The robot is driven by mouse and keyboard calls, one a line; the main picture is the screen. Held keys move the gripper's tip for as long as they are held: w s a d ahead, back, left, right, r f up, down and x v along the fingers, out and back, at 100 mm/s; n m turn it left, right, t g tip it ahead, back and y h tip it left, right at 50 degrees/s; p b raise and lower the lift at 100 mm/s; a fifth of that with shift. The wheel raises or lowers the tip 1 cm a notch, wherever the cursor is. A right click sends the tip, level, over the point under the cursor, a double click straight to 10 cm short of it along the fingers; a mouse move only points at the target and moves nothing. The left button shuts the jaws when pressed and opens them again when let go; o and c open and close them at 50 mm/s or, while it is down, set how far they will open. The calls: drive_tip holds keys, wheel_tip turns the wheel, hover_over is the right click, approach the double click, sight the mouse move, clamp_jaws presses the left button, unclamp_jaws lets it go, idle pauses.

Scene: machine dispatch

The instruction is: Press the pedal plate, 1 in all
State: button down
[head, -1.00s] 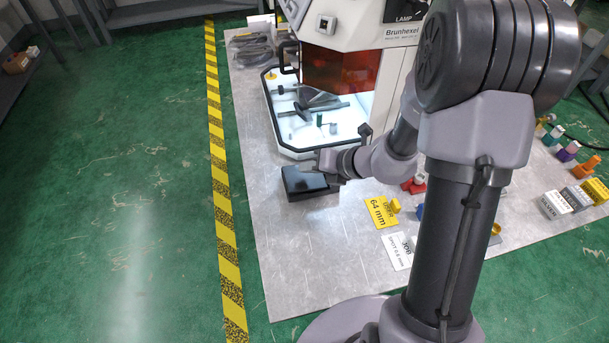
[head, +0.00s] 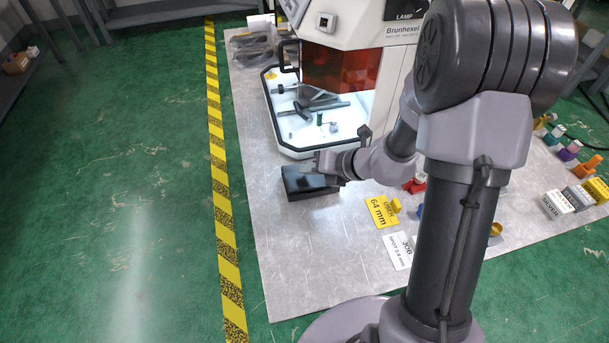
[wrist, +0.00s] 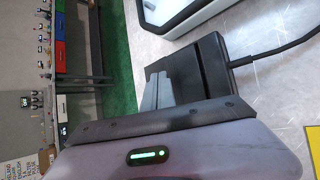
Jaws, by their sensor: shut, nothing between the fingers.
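The pedal (head: 300,186) is a low black box on the grey floor mat, in front of the machine. In the wrist view, its dark top plate (wrist: 185,75) lies beyond my fingers, with a raised black part (wrist: 214,62) beside it and a black cable leaving to the right. My gripper (head: 308,166) is shut and empty, low over the far side of the pedal. Its grey fingers (wrist: 155,92) point at the plate in the wrist view. I cannot tell whether the fingertips touch the plate or how far it is pressed.
The machine's lit white tray (head: 310,128) with a black rim stands just behind the pedal. A yellow 64 mm card (head: 381,212) and a white card (head: 397,251) lie to the right. Coloured blocks stand further right. The mat left of the pedal is clear, up to the yellow-black floor stripe (head: 226,220).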

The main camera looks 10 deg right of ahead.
sight(311, 177)
drive_tip(key=shift+f+b, duration=0.55)
drive_tip(key=shift+f, duration=0.1)
idle(0.6)
drive_tip(key=shift+a, duration=0.1)
drive_tip(key=shift+r+p, duration=1.05)
drive_tip(key=shift+p, duration=0.05)
drive_tip(key=shift+r, duration=0.1)
drive_tip(key=r+p, duration=0.5)
drive_tip(key=shift+d, duration=0.4)
drive_tip(key=shift+f, duration=0.1)
